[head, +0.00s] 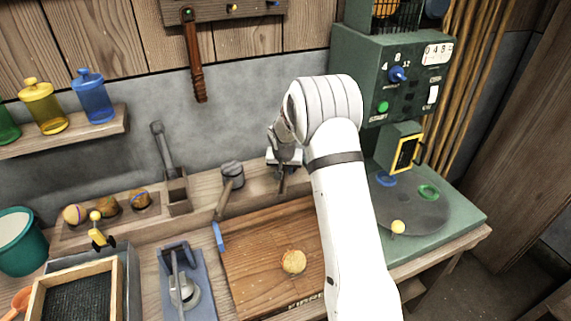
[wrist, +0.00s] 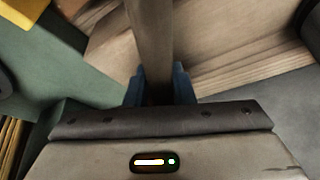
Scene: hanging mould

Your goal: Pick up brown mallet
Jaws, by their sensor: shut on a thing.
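My gripper (head: 283,164) is in front of the grey wall, above the back of the bench, left of the green machine. In the wrist view its blue finger pads (wrist: 160,88) are shut on either side of a brown wooden handle, which I take to be the brown mallet's (wrist: 152,40). The handle runs up out of the picture, so the mallet's head cannot be made out. In the head view only a short dark brown piece of the mallet (head: 282,185) shows below the gripper.
A wooden board (head: 250,265) with a round tan piece (head: 293,261) lies in front. The green machine (head: 385,75) is close on the right. A wall shelf (head: 75,137) holds coloured bottles.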

